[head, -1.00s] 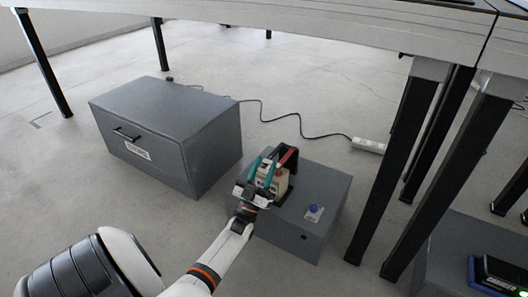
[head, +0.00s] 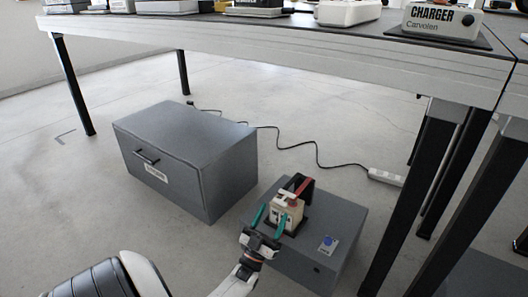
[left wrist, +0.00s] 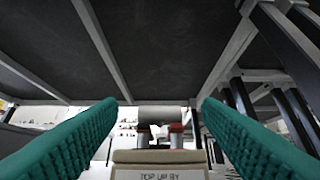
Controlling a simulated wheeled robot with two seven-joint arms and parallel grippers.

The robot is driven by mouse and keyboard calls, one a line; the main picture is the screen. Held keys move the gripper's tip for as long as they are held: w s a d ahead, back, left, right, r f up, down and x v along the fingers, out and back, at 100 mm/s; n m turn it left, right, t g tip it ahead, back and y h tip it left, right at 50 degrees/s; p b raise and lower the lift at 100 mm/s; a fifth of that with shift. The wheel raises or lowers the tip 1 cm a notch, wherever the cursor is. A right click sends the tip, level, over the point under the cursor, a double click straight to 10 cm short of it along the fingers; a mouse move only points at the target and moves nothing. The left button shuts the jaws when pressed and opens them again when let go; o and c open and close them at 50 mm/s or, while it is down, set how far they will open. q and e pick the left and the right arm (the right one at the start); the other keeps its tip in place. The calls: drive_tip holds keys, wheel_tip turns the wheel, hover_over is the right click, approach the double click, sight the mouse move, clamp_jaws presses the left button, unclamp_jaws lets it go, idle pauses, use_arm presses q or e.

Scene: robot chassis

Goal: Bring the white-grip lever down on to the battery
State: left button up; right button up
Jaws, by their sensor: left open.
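I cannot make out a white grip on a lever in the head view. My left gripper (head: 271,213), with teal fingers, is open at the near side of the battery and holds nothing. My right gripper is not in view.
A blue button (head: 327,240) sits on the grey box, right of the battery. A larger grey drawer cabinet (head: 215,178) stands to the left. A table (head: 300,42) with chargers spans the back. A white power strip (head: 386,177) lies on the floor near its dark legs.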

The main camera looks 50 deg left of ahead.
use_arm(q)
drive_tip(key=v, duration=0.6)
drive_tip(key=shift+s+f, duration=0.15)
drive_tip(key=shift+s, duration=0.05)
